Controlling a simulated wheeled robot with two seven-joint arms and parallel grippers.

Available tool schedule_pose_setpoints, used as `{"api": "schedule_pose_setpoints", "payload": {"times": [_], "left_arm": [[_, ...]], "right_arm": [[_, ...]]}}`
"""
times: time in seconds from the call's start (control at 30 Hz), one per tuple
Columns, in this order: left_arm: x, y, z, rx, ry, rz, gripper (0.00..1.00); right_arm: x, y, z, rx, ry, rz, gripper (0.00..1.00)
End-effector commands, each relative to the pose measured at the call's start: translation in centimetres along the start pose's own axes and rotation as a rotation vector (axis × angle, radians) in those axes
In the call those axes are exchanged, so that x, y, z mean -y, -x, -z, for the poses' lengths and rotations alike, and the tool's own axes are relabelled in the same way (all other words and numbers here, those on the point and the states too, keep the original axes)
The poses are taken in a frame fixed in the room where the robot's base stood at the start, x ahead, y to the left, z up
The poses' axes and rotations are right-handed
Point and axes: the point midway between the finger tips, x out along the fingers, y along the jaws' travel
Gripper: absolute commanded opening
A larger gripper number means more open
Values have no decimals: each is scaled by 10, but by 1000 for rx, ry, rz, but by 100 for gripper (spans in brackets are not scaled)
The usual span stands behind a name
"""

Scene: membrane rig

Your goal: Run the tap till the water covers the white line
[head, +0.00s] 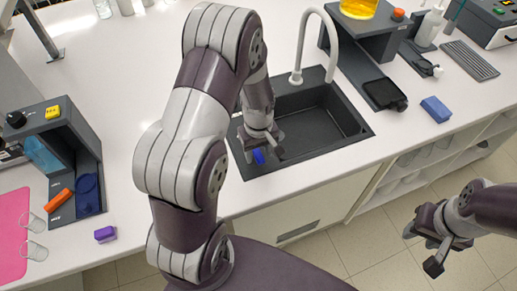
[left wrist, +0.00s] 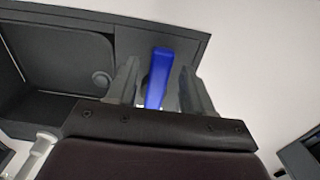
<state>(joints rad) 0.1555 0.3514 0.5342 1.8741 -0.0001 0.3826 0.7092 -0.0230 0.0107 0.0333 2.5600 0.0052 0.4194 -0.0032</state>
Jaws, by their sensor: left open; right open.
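The white gooseneck tap (head: 304,45) stands at the back of the dark sink (head: 345,118). I see no water stream and cannot make out a white line. My left gripper (head: 264,150) is open over the front left of the sink, by a blue lever (head: 258,157). In the left wrist view the blue lever (left wrist: 160,78) stands between the two open fingers, with a gap visible at least on its right; whether it touches the left finger I cannot tell. My right gripper (head: 428,240) is open and empty, over the floor in front of the counter.
A blue block (head: 436,108) and a grey rack (head: 470,60) lie right of the sink.

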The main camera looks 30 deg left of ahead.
Motion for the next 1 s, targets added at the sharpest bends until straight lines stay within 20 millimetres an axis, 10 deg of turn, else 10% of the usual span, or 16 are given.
{"api": "schedule_pose_setpoints", "payload": {"times": [0.17, 0.33, 1.0], "left_arm": [[0, 0, 0, -1, 0, 0, 51], [0, 0, 0, 0, 0, 0, 0], [6, 2, 2, -1, -225, -1, 0]], "right_arm": [[0, 0, 0, 0, 0, 0, 43], [0, 0, 0, 0, 0, 0, 43], [0, 8, 1, 0, 0, 0, 43]]}}
